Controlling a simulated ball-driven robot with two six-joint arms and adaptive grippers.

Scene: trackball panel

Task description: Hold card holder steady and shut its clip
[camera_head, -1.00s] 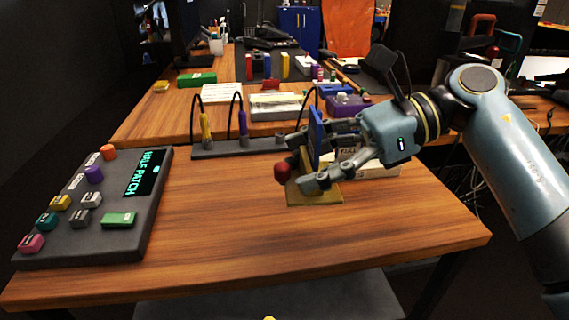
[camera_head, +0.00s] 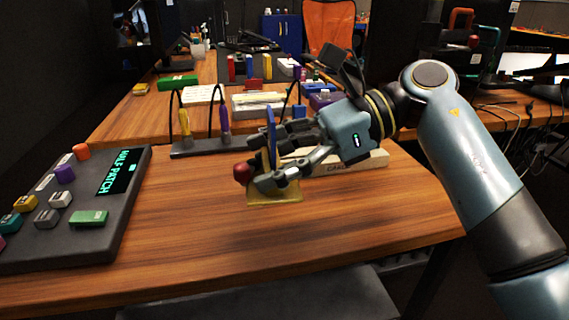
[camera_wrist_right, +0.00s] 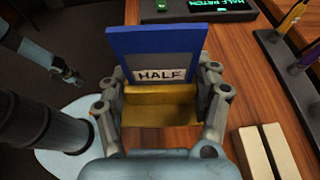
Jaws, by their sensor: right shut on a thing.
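The card holder has a yellow base (camera_head: 277,196) on the table, with an upright blue-framed card (camera_head: 271,140) standing in it. A red knob (camera_head: 242,173) shows at its left side. My right gripper (camera_head: 266,165) is shut on the holder from the right. In the right wrist view the fingers flank the yellow part (camera_wrist_right: 160,108), below the blue frame (camera_wrist_right: 155,42) and its HALF label (camera_wrist_right: 160,75). The clip's position is hard to tell, partly hidden by the fingers. My left gripper (camera_wrist_right: 73,77) shows small in the right wrist view, away from the holder; its opening is unclear.
A dark panel (camera_head: 70,235) with coloured buttons and a HALF PATCH display stands at the left. A cable strip (camera_head: 200,147) with yellow and purple plugs lies behind. A cream block (camera_head: 350,165) sits right of the holder. The table front is clear.

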